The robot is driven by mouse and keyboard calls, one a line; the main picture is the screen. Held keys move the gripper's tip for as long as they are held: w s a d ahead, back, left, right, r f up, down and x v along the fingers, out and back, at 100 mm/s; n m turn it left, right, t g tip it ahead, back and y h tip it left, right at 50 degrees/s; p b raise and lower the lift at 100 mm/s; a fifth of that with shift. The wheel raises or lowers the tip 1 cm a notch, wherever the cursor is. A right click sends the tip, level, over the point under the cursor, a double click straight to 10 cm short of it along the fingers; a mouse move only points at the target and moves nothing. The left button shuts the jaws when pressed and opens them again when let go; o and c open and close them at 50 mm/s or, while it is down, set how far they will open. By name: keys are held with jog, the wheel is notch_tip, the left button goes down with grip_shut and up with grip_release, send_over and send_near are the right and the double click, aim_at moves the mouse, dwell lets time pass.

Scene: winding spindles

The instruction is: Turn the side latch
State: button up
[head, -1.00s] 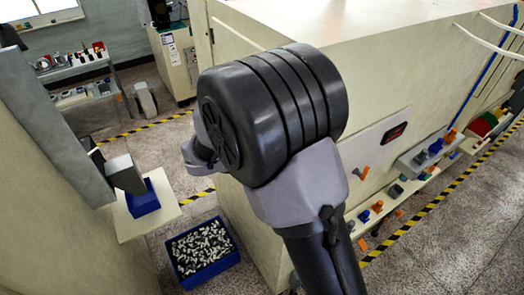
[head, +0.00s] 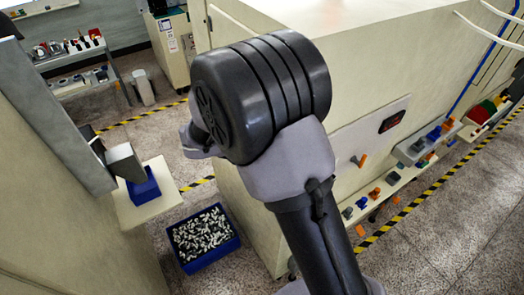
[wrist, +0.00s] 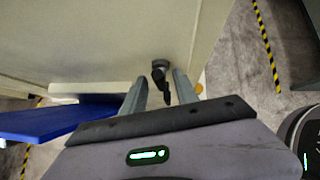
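The side latch, a small dark knob with a short dark tab (wrist: 160,72), sits on a cream panel in the wrist view. My gripper (wrist: 159,80) is open, with one grey finger on each side of the latch. The tab lies between the fingers, nearer the right one. I cannot tell whether either finger touches it. In the head view my dark wrist and arm fill the middle, and the fingers and the latch cannot be made out.
A cream machine (head: 400,55) stands right of my arm, with shelves of small coloured parts along its side. A blue crate of small pieces (head: 238,240) is on the floor at lower left. A blue panel (wrist: 60,122) lies left of my gripper. Yellow-black tape marks the floor.

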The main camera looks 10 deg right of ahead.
jog(key=b+v, duration=0.1)
jog(key=v, duration=1.6)
jog(key=shift+r, duration=0.2)
jog(key=shift+s+f, duration=0.1)
jog(key=shift+s, duration=0.05)
jog(key=s+d+f+m+g+y+b, duration=0.1)
jog(key=s+d+f+m+y+b, duration=0.25)
jog(key=s+f+m+b, duration=0.6)
jog(key=s+d+f+m+g+y+b, duration=0.15)
jog(key=d+f+m+b, duration=0.3)
jog(key=f+b, duration=1)
jog(key=s+f+m+t+y+b, duration=0.2)
jog(key=s+f+m+b, duration=0.2)
jog(key=f+m+b, duration=0.3)
jog(key=s+f+m+t+y+b, duration=0.2)
jog(key=s+f+m+b, duration=0.3)
jog(key=f+b, duration=0.7)
jog(key=m+y+b, duration=0.1)
jog(key=m+b, duration=0.1)
jog(key=b, duration=0.1)
jog(key=shift+a+b, duration=0.25)
jog(key=shift+b, duration=0.1)
